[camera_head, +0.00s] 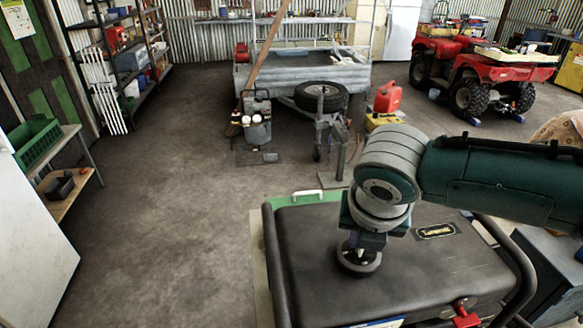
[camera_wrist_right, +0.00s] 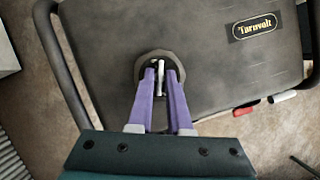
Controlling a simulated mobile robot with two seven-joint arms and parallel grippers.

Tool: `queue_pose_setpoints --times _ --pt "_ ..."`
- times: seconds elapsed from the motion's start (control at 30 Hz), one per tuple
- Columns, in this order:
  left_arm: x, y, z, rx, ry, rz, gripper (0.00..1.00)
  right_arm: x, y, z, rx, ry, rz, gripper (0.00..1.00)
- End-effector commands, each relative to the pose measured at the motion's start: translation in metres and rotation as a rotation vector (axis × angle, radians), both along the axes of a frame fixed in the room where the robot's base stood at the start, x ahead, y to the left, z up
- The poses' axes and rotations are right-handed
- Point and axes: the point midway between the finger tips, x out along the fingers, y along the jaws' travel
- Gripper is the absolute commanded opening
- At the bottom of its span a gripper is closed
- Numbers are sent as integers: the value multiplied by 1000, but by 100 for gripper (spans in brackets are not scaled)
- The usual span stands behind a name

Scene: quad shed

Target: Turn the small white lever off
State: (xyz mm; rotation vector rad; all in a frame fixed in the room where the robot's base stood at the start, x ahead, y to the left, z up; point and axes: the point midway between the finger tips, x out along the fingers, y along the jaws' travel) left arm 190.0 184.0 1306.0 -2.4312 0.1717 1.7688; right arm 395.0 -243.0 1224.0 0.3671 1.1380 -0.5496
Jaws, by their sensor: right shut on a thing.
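A small white lever (camera_wrist_right: 160,78) stands in the middle of a round dark grey cap (camera_wrist_right: 140,68) on the black top of the Turnvolt machine. The cap also shows in the head view (camera_head: 346,262), below my right wrist. My right gripper (camera_wrist_right: 161,72) reaches down over the cap, with its two purple fingers on either side of the lever, shut on it. In the head view the wrist and gripper body hide the lever. My left gripper is in neither view.
The machine's dark tube frame (camera_head: 526,270) rises around its black top (camera_head: 310,260). A red part (camera_wrist_right: 243,111) and a white part (camera_wrist_right: 284,97) stick out at its front edge. A trailer (camera_head: 300,75) and a red quad bike (camera_head: 480,70) stand behind. The floor at left is clear.

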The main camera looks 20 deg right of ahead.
Motion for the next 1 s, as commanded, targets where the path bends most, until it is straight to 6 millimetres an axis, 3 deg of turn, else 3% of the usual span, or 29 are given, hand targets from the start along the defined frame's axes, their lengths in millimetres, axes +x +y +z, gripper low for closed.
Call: queue_pose_setpoints --times 0.47,1.0 --pt "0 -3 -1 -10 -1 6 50 3 3 -1 0 0 -452 0" --pt "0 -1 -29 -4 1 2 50 6 3 -3 1 -1 -943 0"
